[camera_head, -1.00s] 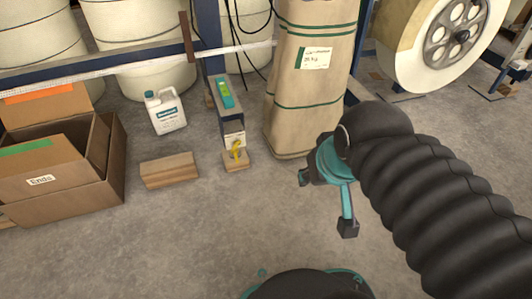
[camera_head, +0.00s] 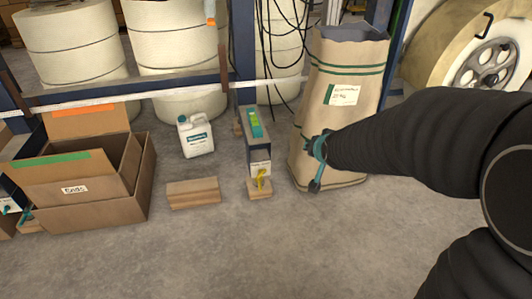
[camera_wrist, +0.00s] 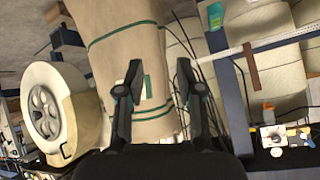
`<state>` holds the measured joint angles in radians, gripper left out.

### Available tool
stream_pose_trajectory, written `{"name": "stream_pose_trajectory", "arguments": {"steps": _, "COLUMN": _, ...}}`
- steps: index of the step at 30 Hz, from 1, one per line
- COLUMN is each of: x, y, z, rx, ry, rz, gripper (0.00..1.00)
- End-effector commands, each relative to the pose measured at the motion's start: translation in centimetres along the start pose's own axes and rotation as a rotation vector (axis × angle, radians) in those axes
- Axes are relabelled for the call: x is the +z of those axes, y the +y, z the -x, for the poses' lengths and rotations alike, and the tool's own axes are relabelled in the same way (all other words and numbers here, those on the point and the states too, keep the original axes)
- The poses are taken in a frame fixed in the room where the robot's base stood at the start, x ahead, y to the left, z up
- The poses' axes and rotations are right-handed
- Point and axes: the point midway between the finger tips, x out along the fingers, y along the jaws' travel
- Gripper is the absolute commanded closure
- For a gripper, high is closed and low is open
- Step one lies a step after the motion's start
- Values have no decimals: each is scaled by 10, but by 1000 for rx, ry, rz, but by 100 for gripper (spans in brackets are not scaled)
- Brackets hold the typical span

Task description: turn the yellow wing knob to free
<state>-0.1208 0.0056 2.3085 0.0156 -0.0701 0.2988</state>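The yellow wing knob (camera_head: 261,179) is on the lower front of a narrow grey box (camera_head: 258,148), which has a green label on its top and stands on a small wooden block (camera_head: 259,191). My gripper (camera_head: 317,172) is to the right of the knob in the head view, in front of the tall paper sack (camera_head: 343,95). In the wrist view my gripper (camera_wrist: 158,80) has its two fingers apart with nothing held between them. The wrist view faces the sack, and I cannot make out the knob there.
A wooden block (camera_head: 193,193) lies left of the grey box, with a white jug (camera_head: 196,137) behind it. Cardboard boxes (camera_head: 100,210) stand at the left. A rail (camera_head: 160,94) and hanging cables are behind. The floor (camera_head: 220,255) in front is clear.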

Motion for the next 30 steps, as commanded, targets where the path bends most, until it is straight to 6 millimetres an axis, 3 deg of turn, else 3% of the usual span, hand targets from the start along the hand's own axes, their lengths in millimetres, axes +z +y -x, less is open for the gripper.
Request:
{"name": "stream_pose_trajectory", "arguments": {"steps": 1, "x": 2, "y": -5, "z": -21, "rx": -11, "ry": 13, "rz": -13, "gripper": 64}}
{"name": "stream_pose_trajectory", "arguments": {"steps": 6, "x": 6, "y": -20, "z": -81, "rx": -62, "ry": 95, "rz": -70, "gripper": 64}}
{"name": "stream_pose_trajectory", "arguments": {"steps": 14, "x": 33, "y": -41, "z": -164, "rx": -153, "ry": 213, "rz": -156, "gripper": 64}}
{"name": "stream_pose_trajectory", "arguments": {"steps": 21, "x": 82, "y": -53, "z": -224, "rx": -249, "ry": 313, "rz": -237, "gripper": 64}}
{"name": "stream_pose_trajectory", "arguments": {"steps": 30, "x": 165, "y": -55, "z": -269, "rx": -384, "ry": 424, "rz": -335, "gripper": 64}}
